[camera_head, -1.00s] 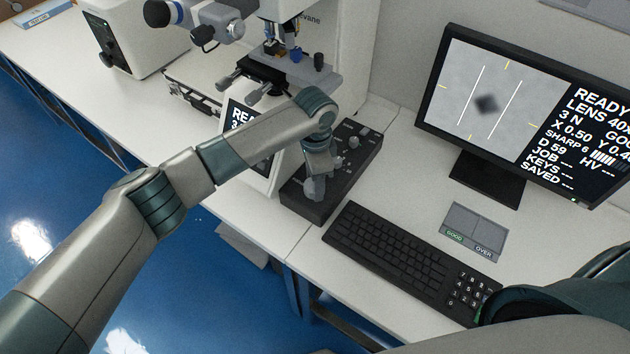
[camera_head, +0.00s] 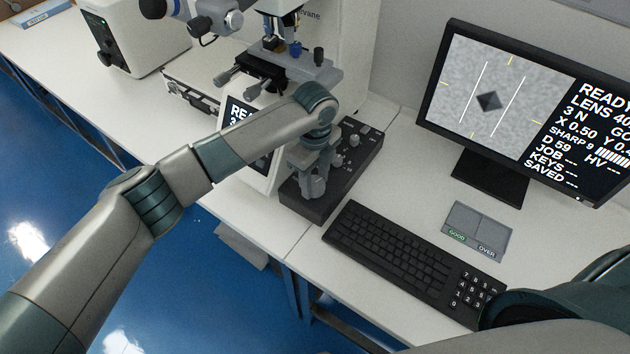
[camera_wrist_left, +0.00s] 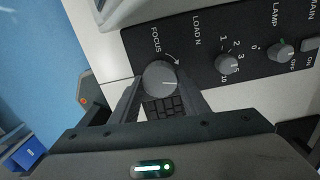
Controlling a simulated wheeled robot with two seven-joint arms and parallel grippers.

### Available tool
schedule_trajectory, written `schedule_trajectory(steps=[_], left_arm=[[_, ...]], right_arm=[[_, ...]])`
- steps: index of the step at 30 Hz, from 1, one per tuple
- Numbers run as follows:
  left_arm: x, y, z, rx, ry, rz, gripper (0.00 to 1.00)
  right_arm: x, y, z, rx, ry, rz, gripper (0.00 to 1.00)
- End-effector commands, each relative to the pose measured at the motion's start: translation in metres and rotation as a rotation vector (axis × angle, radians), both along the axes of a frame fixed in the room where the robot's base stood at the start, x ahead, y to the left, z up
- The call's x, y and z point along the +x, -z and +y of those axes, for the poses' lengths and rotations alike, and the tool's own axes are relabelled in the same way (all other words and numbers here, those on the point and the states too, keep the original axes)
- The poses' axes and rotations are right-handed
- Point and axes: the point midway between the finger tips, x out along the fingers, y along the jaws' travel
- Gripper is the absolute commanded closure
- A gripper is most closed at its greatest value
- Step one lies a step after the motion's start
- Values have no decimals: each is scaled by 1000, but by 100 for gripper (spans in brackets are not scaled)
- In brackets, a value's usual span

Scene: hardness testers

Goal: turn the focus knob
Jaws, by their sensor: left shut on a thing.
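The focus knob (camera_wrist_left: 160,77) is a round grey knob with a white pointer line, under the label FOCUS on the black control box. My left gripper (camera_wrist_left: 160,95) has a finger on each side of it and is shut on it. In the head view my left gripper (camera_head: 312,188) points down at the near end of the control box (camera_head: 346,183) and hides the knob. The monitor (camera_head: 505,110) shows a dark, sharp-edged diamond between two white lines, with SHARP 9. My right gripper is not in view; part of my right arm shows at the lower right.
A keyboard (camera_head: 400,262) lies right of the control box, with a grey GOOD/OVER pad (camera_head: 477,230) beyond it. The tester's stage (camera_head: 290,68) stands behind the box. The load knob (camera_wrist_left: 227,64) and lamp knob (camera_wrist_left: 282,52) sit right of the focus knob.

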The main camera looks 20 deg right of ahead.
Motion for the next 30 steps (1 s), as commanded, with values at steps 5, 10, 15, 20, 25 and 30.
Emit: schedule_trajectory(steps=[5, 10, 15, 20, 25, 30], left_arm=[[0, 1, 0, -1, 165, 0, 81], [1, 1, 0, 0, 306, -1, 81], [0, 0, 1, -1, 413, 0, 81], [0, 0, 1, 1, 475, -1, 81], [0, 0, 1, 1, 504, -1, 81], [0, 0, 1, 1, 509, -1, 81]], right_arm=[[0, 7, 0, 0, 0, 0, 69], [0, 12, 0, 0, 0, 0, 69], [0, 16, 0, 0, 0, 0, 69], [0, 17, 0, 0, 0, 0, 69], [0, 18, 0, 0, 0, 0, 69], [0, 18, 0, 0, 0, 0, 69]])
